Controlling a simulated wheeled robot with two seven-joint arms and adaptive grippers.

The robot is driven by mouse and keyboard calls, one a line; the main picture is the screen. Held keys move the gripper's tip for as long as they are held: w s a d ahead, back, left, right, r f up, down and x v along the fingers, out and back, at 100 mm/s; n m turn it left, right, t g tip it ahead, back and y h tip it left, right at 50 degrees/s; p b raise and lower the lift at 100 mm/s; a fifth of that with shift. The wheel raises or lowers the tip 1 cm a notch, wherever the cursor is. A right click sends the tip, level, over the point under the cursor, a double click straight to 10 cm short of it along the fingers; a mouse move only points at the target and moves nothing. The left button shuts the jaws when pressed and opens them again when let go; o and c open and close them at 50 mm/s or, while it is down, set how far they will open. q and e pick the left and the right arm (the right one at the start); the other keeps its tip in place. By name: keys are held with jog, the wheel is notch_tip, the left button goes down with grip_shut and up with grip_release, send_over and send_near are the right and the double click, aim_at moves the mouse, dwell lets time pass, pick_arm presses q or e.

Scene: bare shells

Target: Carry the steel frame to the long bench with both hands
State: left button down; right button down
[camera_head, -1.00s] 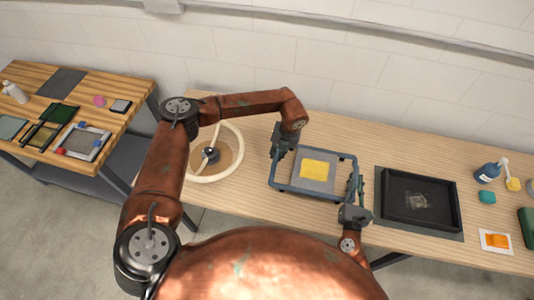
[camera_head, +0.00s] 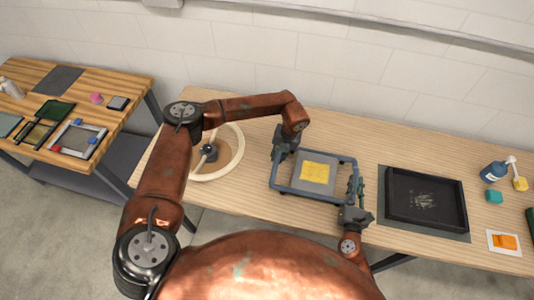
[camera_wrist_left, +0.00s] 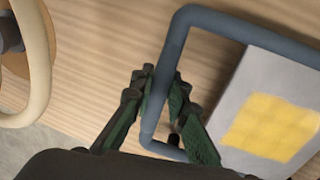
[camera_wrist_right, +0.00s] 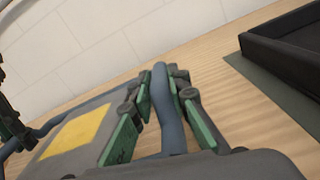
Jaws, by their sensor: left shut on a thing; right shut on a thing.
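The steel frame (camera_head: 312,157) is a blue-grey tubular rectangle around a grey panel with a yellow patch (camera_head: 314,172). It is over the long wooden bench (camera_head: 255,205); I cannot tell whether it touches the top. My left gripper (camera_head: 279,156) is shut on its left side bar, and the left wrist view shows the bar between the green-padded fingers (camera_wrist_left: 158,100). My right gripper (camera_head: 355,192) is shut on the right side bar, which also shows between the fingers in the right wrist view (camera_wrist_right: 166,95).
A black tray (camera_head: 460,205) on a dark mat lies to the right, close to the frame. A cream ring (camera_head: 239,150) is to the left. A blue bottle (camera_head: 493,171), teal block (camera_head: 494,197) and orange card (camera_head: 504,242) are far right. A second table (camera_head: 110,127) stands left.

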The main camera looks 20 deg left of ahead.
pick_arm(q)
jog(key=shift+s+a+f+b, duration=0.15)
jog(key=shift+f+b, duration=0.2)
jog(key=shift+f, duration=0.2)
pick_arm(e)
jog(key=shift+d+f, duration=0.25)
jog(key=shift+f, duration=0.05)
pick_arm(q)
jog(key=c, duration=2.1)
grip_release()
pick_arm(e)
jog(key=c, duration=2.1)
grip_release()
jog(key=shift+f, duration=0.1)
pick_arm(q)
jog(key=shift+o, duration=1.1)
jog(key=shift+r, duration=0.1)
pick_arm(e)
jog(key=shift+o, duration=1.3)
jog(key=shift+s+a, duration=0.15)
